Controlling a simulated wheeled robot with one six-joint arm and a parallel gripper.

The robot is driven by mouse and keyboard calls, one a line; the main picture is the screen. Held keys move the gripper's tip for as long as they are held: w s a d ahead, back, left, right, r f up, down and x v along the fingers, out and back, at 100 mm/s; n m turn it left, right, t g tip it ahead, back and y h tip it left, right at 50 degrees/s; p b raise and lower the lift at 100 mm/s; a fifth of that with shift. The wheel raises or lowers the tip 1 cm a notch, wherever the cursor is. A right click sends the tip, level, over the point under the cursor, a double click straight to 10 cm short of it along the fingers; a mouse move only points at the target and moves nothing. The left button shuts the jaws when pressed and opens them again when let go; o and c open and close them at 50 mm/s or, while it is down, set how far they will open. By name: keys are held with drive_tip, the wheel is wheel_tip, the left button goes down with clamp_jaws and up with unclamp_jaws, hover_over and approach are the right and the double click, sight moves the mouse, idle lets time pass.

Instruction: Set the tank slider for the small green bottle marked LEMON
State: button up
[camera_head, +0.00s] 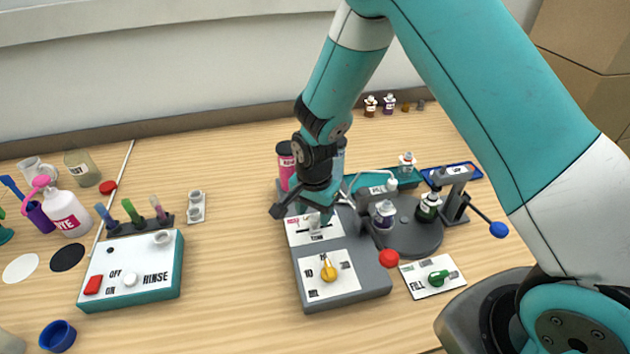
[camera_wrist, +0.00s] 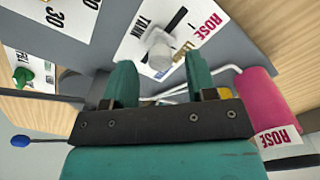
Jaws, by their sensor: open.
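The tank slider's pale knob (camera_wrist: 158,57) stands on a white plate marked TANK, with ROSE (camera_wrist: 208,25) at one end of its slot and a partly hidden yellowish label beside it. My gripper (camera_wrist: 161,68) is open, its two teal fingers on either side of the knob in the picture; I cannot tell whether they touch it. In the head view my gripper (camera_head: 318,213) points down over the tank plate (camera_head: 298,237) and hides part of it.
A pink ROSE tank (camera_wrist: 262,95) stands close beside my gripper. A red-knobbed lever (camera_head: 389,258), a yellow dial (camera_head: 328,271) and a green FILL switch (camera_head: 438,278) are nearby. The RINSE box (camera_head: 150,255) is at left. Bare table lies between the boxes.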

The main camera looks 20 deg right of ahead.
sight(315, 217)
wheel_tip(315, 217, up, 16)
drive_tip(key=b, duration=0.2)
idle(0.4)
drive_tip(key=s+a+r+n+y, duration=0.1)
drive_tip(key=s+r+n, duration=0.3)
drive_tip(key=s+n, duration=0.4)
drive_tip(key=s+a+r+n+y, duration=0.1)
drive_tip(key=s+r+n+y, duration=0.2)
drive_tip(key=s+n, duration=0.6)
drive_tip(key=s+r, duration=0.1)
drive_tip(key=s, duration=0.4)
drive_tip(key=shift+s+a+r+n, duration=0.3)
drive_tip(key=shift+a, duration=0.1)
drive_tip(key=shift+c, duration=0.3)
idle(0.9)
